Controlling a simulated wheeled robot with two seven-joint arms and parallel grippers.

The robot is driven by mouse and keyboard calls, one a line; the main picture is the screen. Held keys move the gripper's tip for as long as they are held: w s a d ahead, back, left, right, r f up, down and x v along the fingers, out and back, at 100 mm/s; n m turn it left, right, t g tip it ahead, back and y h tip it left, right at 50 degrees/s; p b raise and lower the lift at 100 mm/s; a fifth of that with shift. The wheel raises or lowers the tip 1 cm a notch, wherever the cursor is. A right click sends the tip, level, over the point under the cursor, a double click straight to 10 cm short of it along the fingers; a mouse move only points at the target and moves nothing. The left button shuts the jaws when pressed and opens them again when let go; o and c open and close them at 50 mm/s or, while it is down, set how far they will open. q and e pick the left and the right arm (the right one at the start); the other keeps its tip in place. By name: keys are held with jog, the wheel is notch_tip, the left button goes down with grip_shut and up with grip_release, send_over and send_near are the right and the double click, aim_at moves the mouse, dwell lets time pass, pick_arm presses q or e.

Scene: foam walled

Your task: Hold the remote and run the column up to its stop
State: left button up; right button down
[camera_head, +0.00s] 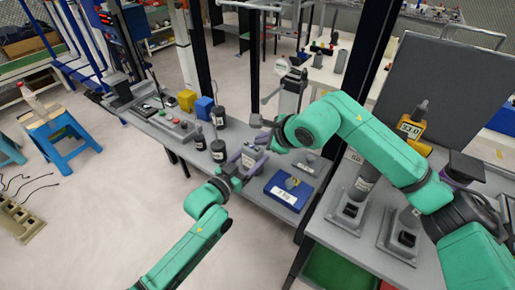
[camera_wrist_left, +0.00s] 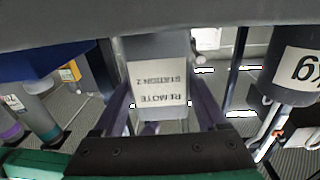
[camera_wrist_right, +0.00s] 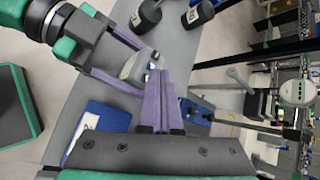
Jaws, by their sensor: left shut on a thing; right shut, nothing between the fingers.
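The grey remote (camera_wrist_left: 158,85), with a white label reading REMOTE STATION 2, sits between the purple fingers of my left gripper (camera_wrist_left: 160,112). In the head view the remote (camera_head: 250,155) is held above the grey bench, and my left gripper (camera_head: 240,168) is shut on it. My right gripper (camera_head: 266,138) is shut and empty, close beside the remote. In the right wrist view its closed fingertips (camera_wrist_right: 160,75) are by the remote's end (camera_wrist_right: 136,66); contact cannot be told. A grey upright column (camera_head: 290,95) with a round pale disc stands behind; I cannot tell if it is the task's column.
A blue box with a white label (camera_head: 288,190) lies on the bench right of the remote. Black weights (camera_head: 218,150) stand to the left, with yellow and blue blocks (camera_head: 187,98) farther back. A yellow meter (camera_head: 409,128) is at right, behind my right arm.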

jog(key=shift+f, duration=0.1)
dwell(0.6)
jog(key=shift+f, duration=0.35)
jog(key=shift+f, duration=0.3)
dwell(0.3)
jog(key=shift+r, duration=0.15)
dwell(3.5)
jog(key=shift+r, duration=0.6)
notch_tip(320, 180, up, 5)
dwell(0.4)
dwell(0.5)
